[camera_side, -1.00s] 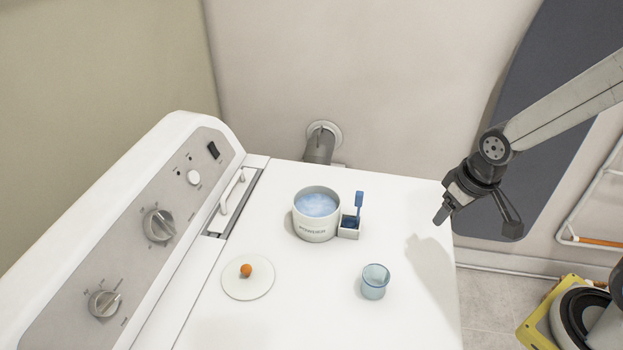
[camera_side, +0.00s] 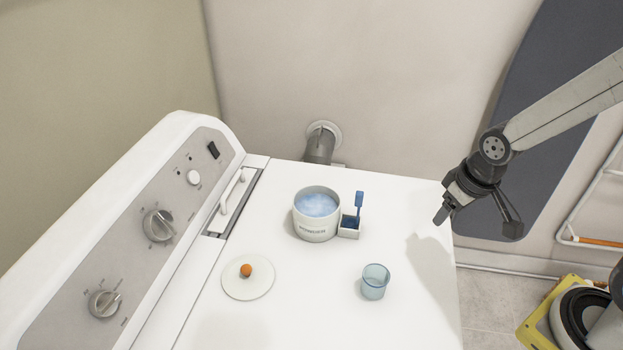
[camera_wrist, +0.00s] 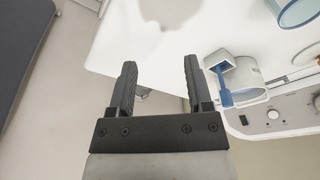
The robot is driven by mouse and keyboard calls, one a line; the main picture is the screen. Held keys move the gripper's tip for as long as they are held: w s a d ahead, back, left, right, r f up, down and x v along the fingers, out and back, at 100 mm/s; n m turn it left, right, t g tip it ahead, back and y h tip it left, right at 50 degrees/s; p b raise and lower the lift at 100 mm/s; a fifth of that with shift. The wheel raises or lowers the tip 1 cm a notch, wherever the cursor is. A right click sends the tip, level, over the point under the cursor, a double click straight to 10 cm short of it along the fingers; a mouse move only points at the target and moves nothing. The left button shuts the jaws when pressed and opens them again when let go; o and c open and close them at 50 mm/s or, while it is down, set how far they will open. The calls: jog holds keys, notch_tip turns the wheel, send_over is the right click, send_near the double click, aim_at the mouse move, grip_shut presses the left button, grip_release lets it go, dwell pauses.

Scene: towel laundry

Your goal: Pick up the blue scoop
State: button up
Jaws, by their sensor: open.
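The blue scoop (camera_side: 358,205) stands upright with its handle up in a small white square holder (camera_side: 348,232). The holder sits against the right side of a white tub (camera_side: 316,228) of pale blue powder. My gripper (camera_side: 474,219) hangs over the right edge of the white machine top, well to the right of the scoop. Its jaws are open and nothing is between them. In the wrist view, my gripper's two fingers (camera_wrist: 157,75) are spread apart. The scoop's blue handle (camera_wrist: 224,95) shows to their right, beside the tub.
A translucent blue cup (camera_side: 374,284) stands on the machine top between the tub and the front right. A white round lid (camera_side: 243,285) with an orange knob lies at the left. The control panel (camera_side: 130,260) rises along the left side. The right part of the top is clear.

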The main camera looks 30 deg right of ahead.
jog(key=n+t+y, duration=0.7)
jog(key=n+y, duration=0.2)
jog(key=y, duration=0.1)
send_near(363, 192)
jog(key=shift+x, duration=2.65)
jog(key=shift+a, duration=0.15)
jog(key=shift+x, duration=1.2)
